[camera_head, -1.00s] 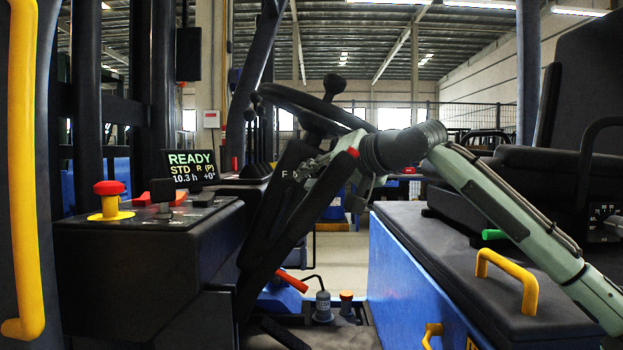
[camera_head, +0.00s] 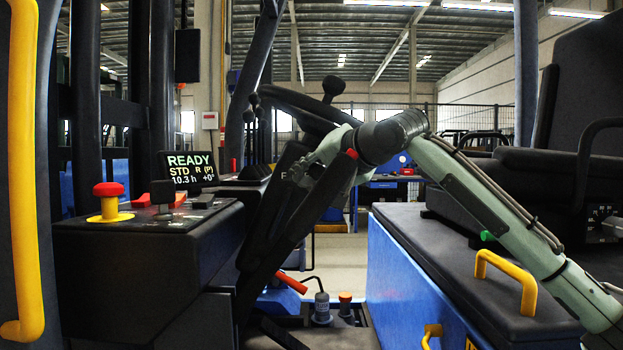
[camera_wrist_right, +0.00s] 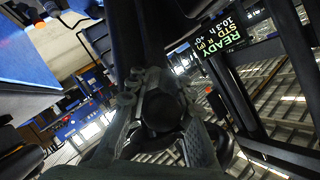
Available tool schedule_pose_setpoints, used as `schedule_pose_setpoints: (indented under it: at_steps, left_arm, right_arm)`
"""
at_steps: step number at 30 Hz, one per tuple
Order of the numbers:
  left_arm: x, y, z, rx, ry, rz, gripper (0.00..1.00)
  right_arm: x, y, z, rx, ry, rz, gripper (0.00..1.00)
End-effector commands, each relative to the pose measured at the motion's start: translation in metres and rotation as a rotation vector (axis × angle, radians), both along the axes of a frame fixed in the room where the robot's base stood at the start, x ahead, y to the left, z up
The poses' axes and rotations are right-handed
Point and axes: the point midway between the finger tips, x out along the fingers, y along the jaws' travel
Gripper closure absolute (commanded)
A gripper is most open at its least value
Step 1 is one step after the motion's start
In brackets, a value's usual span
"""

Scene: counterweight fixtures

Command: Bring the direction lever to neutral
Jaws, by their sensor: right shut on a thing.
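My right gripper (camera_head: 303,169) reaches in from the right to the side of the dark steering column (camera_head: 268,225), just right of a white F mark. In the right wrist view it is shut around a dark rounded knob, apparently the direction lever (camera_wrist_right: 161,108). In the head view the fingers hide the lever, so its exact position cannot be read there. The display (camera_head: 189,169) reads READY, STD, R (P), 10.3 h. My left gripper is not in view.
The steering wheel (camera_head: 297,101) with its knob is just above my right wrist. A red-topped yellow button (camera_head: 109,202) stands on the left console. A blue seat base (camera_head: 412,276) and a yellow handle (camera_head: 507,280) lie under my forearm.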

Motion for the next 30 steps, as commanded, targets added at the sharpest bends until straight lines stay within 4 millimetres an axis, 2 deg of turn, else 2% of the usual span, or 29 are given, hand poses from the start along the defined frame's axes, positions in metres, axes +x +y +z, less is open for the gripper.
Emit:
schedule_pose_setpoints:
  at_steps: [1,2,6,9,20,23,30]
  left_arm:
    - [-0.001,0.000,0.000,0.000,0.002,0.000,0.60]
    - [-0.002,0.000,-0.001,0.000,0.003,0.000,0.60]
    - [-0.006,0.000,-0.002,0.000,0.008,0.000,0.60]
    - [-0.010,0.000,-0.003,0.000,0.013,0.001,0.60]
    - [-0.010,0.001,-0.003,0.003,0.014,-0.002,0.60]
    - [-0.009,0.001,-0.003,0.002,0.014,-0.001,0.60]
    - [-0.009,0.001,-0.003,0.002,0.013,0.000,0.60]
  right_arm:
    - [0.000,0.000,0.000,0.001,0.000,0.001,1.00]
    - [0.000,0.000,0.000,0.001,0.000,0.001,0.82]
    - [0.000,0.000,0.000,0.001,-0.001,0.002,0.65]
    - [0.000,0.000,0.000,0.001,-0.001,0.002,0.55]
    - [-0.005,-0.004,0.003,0.002,-0.001,0.002,0.55]
    - [-0.016,-0.013,0.008,0.002,-0.003,0.001,0.55]
    - [-0.054,-0.044,0.025,0.003,-0.006,0.001,0.55]
